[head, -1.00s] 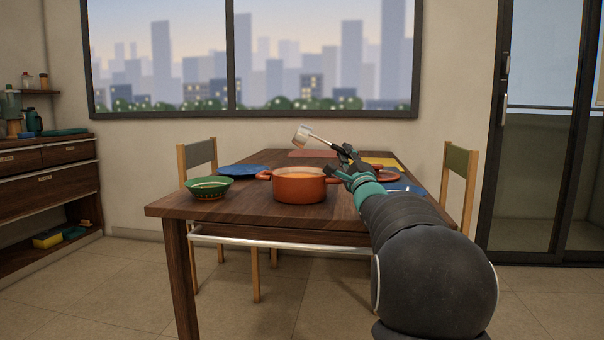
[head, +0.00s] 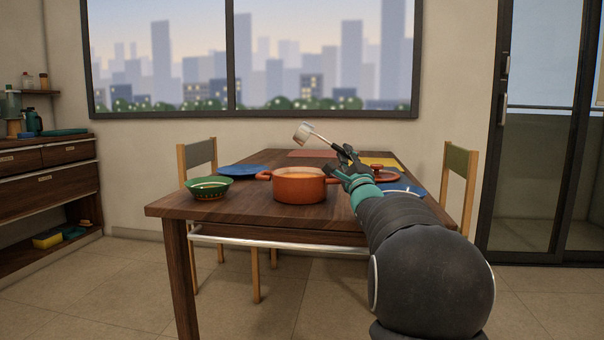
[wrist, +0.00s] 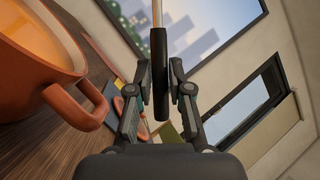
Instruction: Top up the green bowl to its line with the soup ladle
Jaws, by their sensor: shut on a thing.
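My gripper (head: 347,160) is shut on the black handle of the soup ladle, with the handle (wrist: 159,75) between its fingers in the wrist view. The ladle's metal cup (head: 303,134) is in the air above the orange pot (head: 299,186), tilted. I cannot see into the cup from here. The pot stands on the table with orange soup in it; its rim and one handle (wrist: 75,107) show close by in the wrist view. The green bowl (head: 208,189) stands to the left of the pot near the table's left edge. Its line and inner level are too small to read.
The wooden table (head: 240,211) also holds a blue plate (head: 243,170) behind the bowl, a pot lid (head: 385,175) and a yellow mat (head: 383,163) near my arm. Chairs stand at left (head: 199,157) and right (head: 459,172). Bare tabletop lies between bowl and pot.

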